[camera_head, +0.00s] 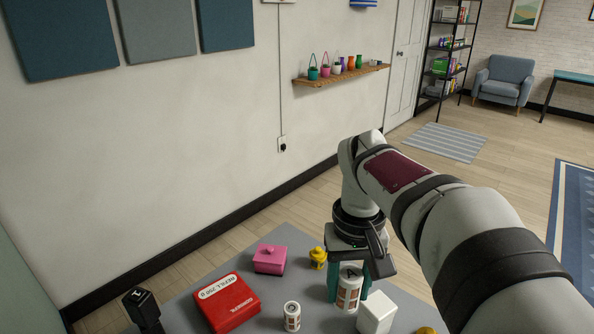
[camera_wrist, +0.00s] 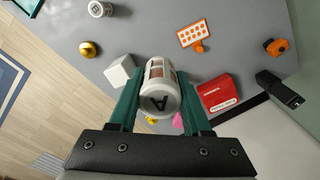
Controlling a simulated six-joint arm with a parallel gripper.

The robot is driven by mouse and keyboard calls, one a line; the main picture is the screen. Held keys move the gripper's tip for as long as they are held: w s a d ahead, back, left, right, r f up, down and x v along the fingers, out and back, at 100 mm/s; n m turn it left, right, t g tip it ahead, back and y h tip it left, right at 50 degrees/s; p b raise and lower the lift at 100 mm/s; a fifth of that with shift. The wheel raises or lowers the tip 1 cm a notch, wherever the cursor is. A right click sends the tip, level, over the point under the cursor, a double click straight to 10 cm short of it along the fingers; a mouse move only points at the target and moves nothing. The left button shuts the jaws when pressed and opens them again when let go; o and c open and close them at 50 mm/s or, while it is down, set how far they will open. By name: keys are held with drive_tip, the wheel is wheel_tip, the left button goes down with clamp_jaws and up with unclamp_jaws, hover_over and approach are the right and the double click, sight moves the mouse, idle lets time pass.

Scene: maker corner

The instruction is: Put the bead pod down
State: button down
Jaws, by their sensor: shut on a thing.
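My gripper (camera_head: 348,292) is shut on the bead pod (camera_head: 348,287), a white cylinder with brown panels and a letter A on its end. The pod sits between the two teal fingers, lettered end toward the wrist; it also shows in the wrist view (camera_wrist: 157,92). It is over the grey table (camera_head: 215,283); I cannot tell whether its lower end touches the surface.
A white block (camera_head: 376,313) is close to the right of my gripper.

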drive_tip(key=s+d+f+n, duration=0.6)
drive_tip(key=s+d+f, duration=0.7)
drive_tip(key=s+f, duration=0.25)
drive_tip(key=w+a+f, duration=0.3)
drive_tip(key=a, duration=0.1)
drive_tip(key=w+a+f, duration=0.4)
drive_tip(key=shift+w+a+f, duration=0.15)
drive_tip(key=shift+w+f, duration=0.05)
drive_tip(key=shift+w+a+f, duration=0.15)
drive_tip(key=shift+f, duration=0.95)
drive_tip(key=shift+w+a+f, duration=0.1)
drive_tip(key=shift+f, duration=1)
drive_tip(key=shift+c, duration=1.8)
unclamp_jaws()
drive_tip(key=shift+f, duration=0.1)
